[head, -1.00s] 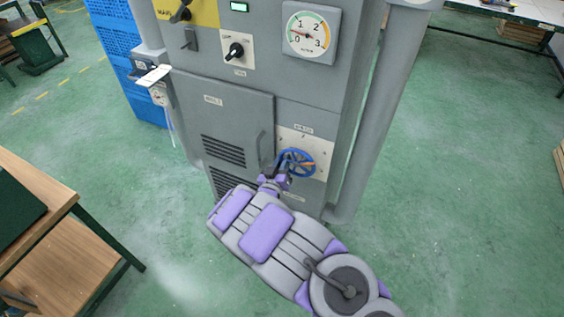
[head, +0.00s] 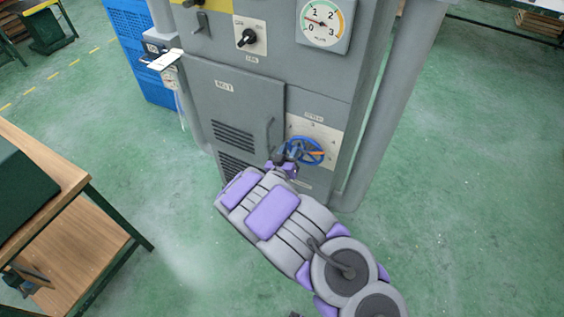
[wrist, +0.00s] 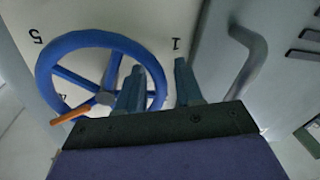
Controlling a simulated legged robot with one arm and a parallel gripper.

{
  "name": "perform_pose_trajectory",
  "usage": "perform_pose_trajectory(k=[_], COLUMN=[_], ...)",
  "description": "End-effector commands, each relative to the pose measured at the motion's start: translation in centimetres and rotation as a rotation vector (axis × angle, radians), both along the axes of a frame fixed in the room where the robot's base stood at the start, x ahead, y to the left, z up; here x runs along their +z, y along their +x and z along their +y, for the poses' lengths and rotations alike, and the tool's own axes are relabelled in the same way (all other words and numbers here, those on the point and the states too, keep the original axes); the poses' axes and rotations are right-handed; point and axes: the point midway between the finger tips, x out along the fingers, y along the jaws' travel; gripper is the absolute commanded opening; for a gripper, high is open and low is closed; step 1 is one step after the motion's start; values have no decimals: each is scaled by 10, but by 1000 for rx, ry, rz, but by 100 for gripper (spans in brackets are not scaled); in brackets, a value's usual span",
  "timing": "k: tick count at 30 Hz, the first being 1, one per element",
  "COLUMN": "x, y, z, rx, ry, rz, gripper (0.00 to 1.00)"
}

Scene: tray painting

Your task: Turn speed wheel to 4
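The blue speed wheel (head: 305,151) is on a pale panel low on the grey machine and also fills the left of the wrist view (wrist: 62,50). Its orange pointer (head: 317,153) points right in the head view and to the lower left in the wrist view (wrist: 72,115), near a partly hidden digit. My gripper (wrist: 158,82) is at the wheel's rim on the handle side. Its two fingers are apart, one over the inside of the wheel and one outside the rim. Whether they touch the rim is unclear.
A cabinet door handle (head: 268,135) is close beside my gripper and also shows in the wrist view (wrist: 250,60). A gauge (head: 322,22) and a black knob (head: 246,38) are above. A wooden workbench (head: 60,160) stands at left. Green floor is open at right.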

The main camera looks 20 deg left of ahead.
Motion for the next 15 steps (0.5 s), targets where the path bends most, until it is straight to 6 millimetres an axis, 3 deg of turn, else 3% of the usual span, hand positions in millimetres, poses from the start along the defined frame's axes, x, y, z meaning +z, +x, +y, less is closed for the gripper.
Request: perform_pose_trajectory(k=[15], x=[-1], y=[-80], z=[-1], rx=[5], ry=[-7], rz=[1], gripper=[36])
